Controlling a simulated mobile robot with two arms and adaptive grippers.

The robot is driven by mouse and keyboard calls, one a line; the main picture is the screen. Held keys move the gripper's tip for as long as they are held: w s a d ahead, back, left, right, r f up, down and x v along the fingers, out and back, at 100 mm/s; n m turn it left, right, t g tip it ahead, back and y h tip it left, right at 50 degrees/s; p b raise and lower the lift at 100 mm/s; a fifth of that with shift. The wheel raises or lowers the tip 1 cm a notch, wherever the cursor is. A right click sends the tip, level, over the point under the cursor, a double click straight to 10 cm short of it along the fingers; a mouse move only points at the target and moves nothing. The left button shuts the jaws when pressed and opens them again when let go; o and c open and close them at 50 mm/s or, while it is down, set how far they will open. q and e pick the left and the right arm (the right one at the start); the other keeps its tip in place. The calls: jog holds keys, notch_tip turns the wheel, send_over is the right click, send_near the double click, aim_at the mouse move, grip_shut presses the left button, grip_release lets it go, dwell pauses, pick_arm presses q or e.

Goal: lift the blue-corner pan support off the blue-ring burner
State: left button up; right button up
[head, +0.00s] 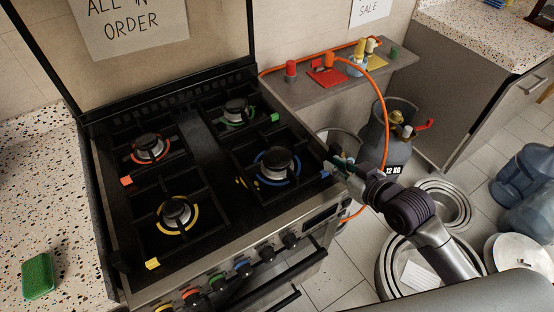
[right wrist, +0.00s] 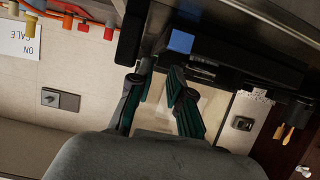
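The black pan support (head: 247,174) with a blue corner (head: 325,174) sits over the blue-ring burner (head: 277,163), at the front right of the stove. My right gripper (head: 340,164) is at the stove's right edge, beside the blue corner. In the right wrist view the blue corner (right wrist: 180,41) lies just beyond the fingertips (right wrist: 161,74). The fingers are apart, with a gap and nothing visible held between them. Whether a fingertip touches the support cannot be told. My left gripper is not in view.
Burners with red (head: 150,149), green (head: 237,111) and yellow (head: 175,212) rings share the stove. A grey shelf (head: 310,93) with small coloured items, an orange hose (head: 385,120) and a gas cylinder (head: 396,150) stand to the right. The left speckled counter (head: 40,190) is mostly clear.

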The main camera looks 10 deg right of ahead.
aim_at(318, 157)
jog(key=x, duration=0.4)
jog(key=p+x, duration=0.1)
jog(key=x, duration=0.3)
jog(key=shift+a+f, duration=0.1)
jog(key=shift+f, duration=0.4)
jog(key=shift+s, duration=0.15)
grip_shut()
jog(key=shift+r, duration=0.1)
